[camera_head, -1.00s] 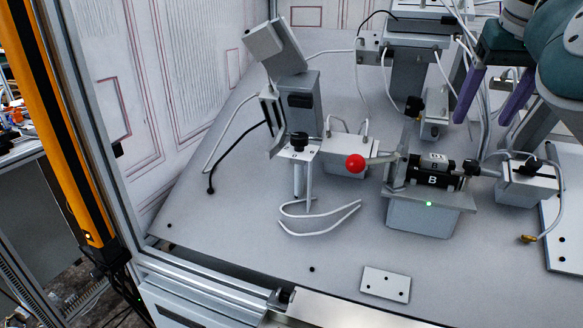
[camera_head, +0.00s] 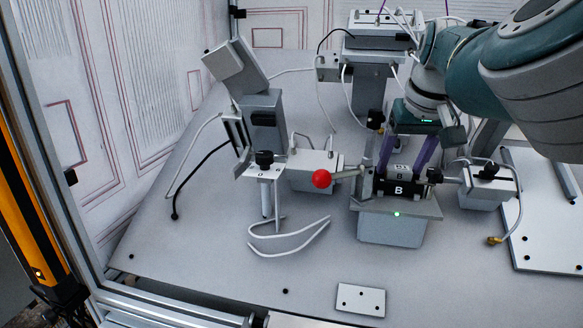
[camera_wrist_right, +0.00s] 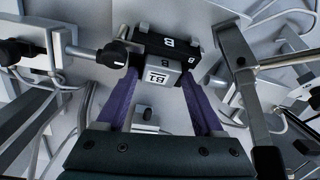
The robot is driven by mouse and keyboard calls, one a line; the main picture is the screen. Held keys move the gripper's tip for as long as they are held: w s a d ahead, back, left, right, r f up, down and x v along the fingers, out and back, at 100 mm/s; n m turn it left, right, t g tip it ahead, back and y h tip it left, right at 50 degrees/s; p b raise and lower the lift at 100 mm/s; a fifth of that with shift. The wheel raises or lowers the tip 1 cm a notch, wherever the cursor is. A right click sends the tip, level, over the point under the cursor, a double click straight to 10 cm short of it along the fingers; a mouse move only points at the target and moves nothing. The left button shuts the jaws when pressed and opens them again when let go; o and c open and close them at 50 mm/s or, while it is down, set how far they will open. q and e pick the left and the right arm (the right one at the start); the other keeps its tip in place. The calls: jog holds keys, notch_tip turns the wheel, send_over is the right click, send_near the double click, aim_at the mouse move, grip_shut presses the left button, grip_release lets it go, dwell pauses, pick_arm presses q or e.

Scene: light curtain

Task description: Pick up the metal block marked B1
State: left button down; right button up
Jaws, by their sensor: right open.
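The metal block marked B1 (camera_head: 398,172) is a small silver block sitting in the black holder marked B (camera_head: 398,188) on the grey fixture. In the right wrist view the block (camera_wrist_right: 160,74) shows its B1 label, with the black B holder (camera_wrist_right: 167,42) beyond it. My right gripper (camera_head: 401,165) reaches down from above and behind, its purple fingers on either side of the block. In the right wrist view the open fingers (camera_wrist_right: 160,85) flank the block, with a gap visible at least on the left. My left gripper is not in view.
A tilted grey device (camera_head: 262,120) stands at left. The front plate area around the small white plate (camera_head: 361,300) is clear.

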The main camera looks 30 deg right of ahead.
jog(key=shift+f, duration=0.15)
grip_shut()
dwell(0.5)
